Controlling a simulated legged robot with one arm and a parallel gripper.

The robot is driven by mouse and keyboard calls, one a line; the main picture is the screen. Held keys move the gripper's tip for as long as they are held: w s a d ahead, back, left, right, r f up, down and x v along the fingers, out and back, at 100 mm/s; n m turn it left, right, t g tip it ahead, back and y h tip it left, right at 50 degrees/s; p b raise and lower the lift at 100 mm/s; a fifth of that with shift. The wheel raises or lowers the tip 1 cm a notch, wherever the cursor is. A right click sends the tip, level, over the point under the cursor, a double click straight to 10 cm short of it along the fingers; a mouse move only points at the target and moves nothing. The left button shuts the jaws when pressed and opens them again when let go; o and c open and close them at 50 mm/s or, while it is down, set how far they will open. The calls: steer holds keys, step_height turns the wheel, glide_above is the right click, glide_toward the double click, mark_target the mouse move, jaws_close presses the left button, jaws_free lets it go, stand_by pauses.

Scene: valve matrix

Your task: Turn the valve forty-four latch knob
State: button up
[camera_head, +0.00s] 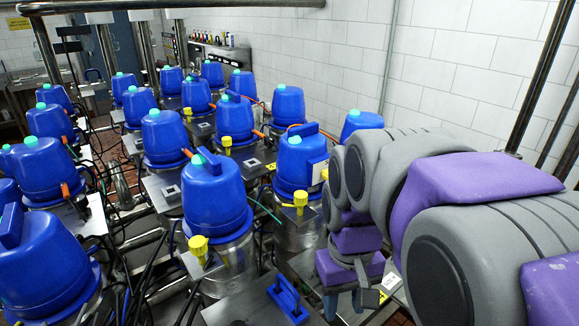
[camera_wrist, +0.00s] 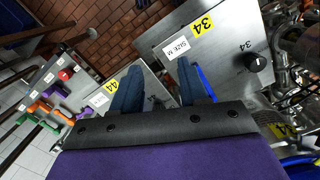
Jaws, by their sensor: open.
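In the wrist view a metal plate (camera_wrist: 150,76) with a yellow 44 label (camera_wrist: 110,86) lies partly behind my gripper (camera_wrist: 158,78). No latch knob shows on its visible part; the rest is hidden by my fingers and palm. My gripper has two blue-grey fingers spread apart with nothing between them. In the head view my gripper (camera_head: 345,302) points down low over the plates, right of a blue handle (camera_head: 288,299).
A neighbouring plate (camera_wrist: 222,70) labelled 34 carries a black knob (camera_wrist: 258,62). A blue handle (camera_wrist: 208,84) shows beside my right finger. Many blue-capped valves (camera_head: 215,195) with yellow fittings (camera_head: 198,247) crowd the left. A white tiled wall (camera_head: 450,80) stands behind.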

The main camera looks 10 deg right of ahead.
steer(key=w+r+n+p, duration=0.1)
steer(key=w+r+p, duration=0.6)
steer(key=w+r, duration=0.5)
step_height(320, 180, up, 12)
steer(key=n+t+p, duration=0.1)
steer(key=n+p, duration=0.2)
steer(key=p, duration=0.5)
glide_above(300, 193)
steer(key=f, duration=0.3)
steer(key=f+b, duration=0.1)
steer(key=f, duration=0.3)
steer(key=f+b, duration=0.1)
steer(key=f, duration=0.3)
steer(key=shift+d+f, duration=0.15)
steer(key=shift+d, duration=0.15)
steer(key=f, duration=0.3)
steer(key=a+f, duration=0.1)
steer(key=f, duration=0.1)
steer(key=shift+f, duration=0.35)
steer(key=shift+d, duration=0.25)
steer(key=shift+d, duration=0.1)
steer(key=shift+c, duration=0.2)
steer(key=c, duration=0.7)
